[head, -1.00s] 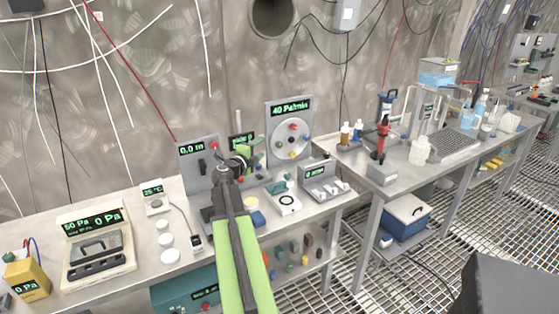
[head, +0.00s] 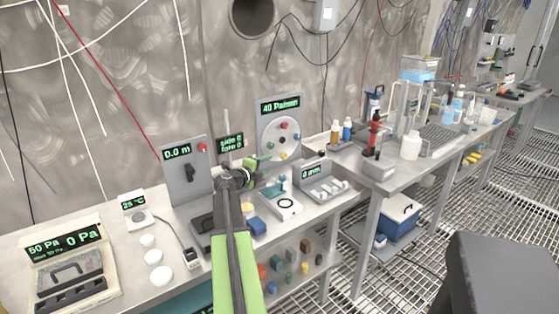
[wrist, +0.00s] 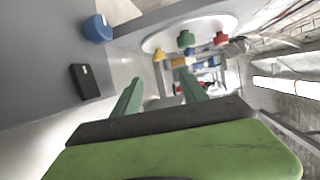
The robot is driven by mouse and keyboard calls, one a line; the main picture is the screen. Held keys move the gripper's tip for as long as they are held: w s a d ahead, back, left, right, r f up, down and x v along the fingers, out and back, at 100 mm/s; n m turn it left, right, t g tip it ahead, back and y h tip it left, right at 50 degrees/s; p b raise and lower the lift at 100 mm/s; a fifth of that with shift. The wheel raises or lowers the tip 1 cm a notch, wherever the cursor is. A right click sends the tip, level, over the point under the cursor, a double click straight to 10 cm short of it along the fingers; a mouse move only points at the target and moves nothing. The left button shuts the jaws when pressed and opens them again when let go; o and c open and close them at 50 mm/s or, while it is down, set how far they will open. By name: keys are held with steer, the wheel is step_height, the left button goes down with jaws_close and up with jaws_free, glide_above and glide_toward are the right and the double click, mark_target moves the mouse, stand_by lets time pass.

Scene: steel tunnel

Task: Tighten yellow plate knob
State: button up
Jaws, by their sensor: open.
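The round pale plate (head: 270,133) is upright on a grey panel under a "40 Pa/min" display, with red, green, blue and yellow knobs on it. The yellow plate knob (head: 283,156) is the lowest. In the wrist view the yellow knob (wrist: 158,55) shows at the left of the plate (wrist: 205,27), near the green knob (wrist: 185,40) and the red knob (wrist: 221,39). My gripper (wrist: 160,84) is open and empty, its green fingers apart, short of the plate. In the head view my gripper (head: 256,164) is left of the yellow knob, touching no knob that I can see.
A grey "0.0 m" panel (head: 183,175) stands left of my gripper. A white round device (head: 284,205) and a switch box (head: 322,183) sit on the bench below the plate.

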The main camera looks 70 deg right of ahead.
mark_target(283, 157)
steer(key=b+x, duration=0.2)
steer(key=x, duration=1.1)
steer(key=shift+d+f, duration=0.15)
steer(key=shift+d, duration=0.1)
jaws_close()
